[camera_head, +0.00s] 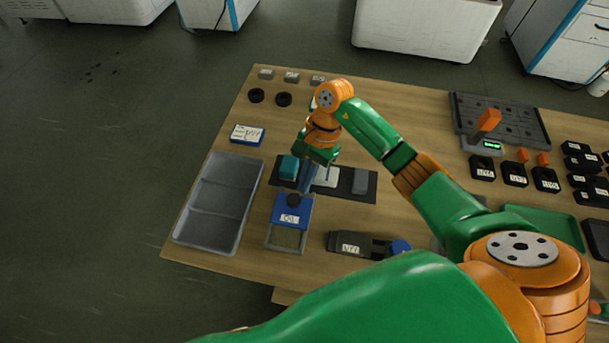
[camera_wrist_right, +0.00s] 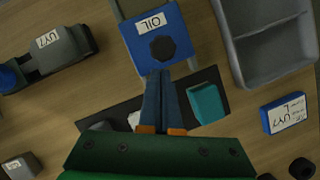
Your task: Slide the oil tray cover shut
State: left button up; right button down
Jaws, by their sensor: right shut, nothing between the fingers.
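The oil tray cover (camera_head: 304,212) is a blue plate with a white "OIL" label and a dark knob (camera_head: 293,199). It lies over the far part of a grey tray frame (camera_head: 285,250), and the near part of the frame is uncovered. In the right wrist view the cover (camera_wrist_right: 138,43) shows with its knob (camera_wrist_right: 163,48). My right gripper (camera_head: 303,190) points down at the knob, and its fingers are shut and empty. In the right wrist view its fingertips (camera_wrist_right: 158,73) are just short of the knob; I cannot tell whether they touch it. My left gripper is not in view.
A grey divided bin (camera_head: 177,232) stands left of the oil tray. A dark mat (camera_head: 340,193) with a teal block (camera_head: 289,167) and a grey block (camera_head: 360,181) lies behind it. A dark labelled fixture (camera_head: 375,246) sits to the right. Bare wood lies between them.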

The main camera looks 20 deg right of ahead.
aim_at(295, 218)
jog(key=shift+a, duration=0.15)
jog(key=shift+f, duration=0.1)
jog(key=shift+s+a+p, duration=0.15)
jog(key=shift+s+a, duration=0.35)
jog(key=shift+s, duration=0.3)
jog(key=shift+s+a+p, duration=0.2)
jog(key=shift+s+a, duration=0.3)
jog(key=shift+s, duration=0.25)
jog(key=shift+s+a+p, duration=0.15)
jog(key=shift+s+a, duration=0.35)
jog(key=shift+s, duration=0.3)
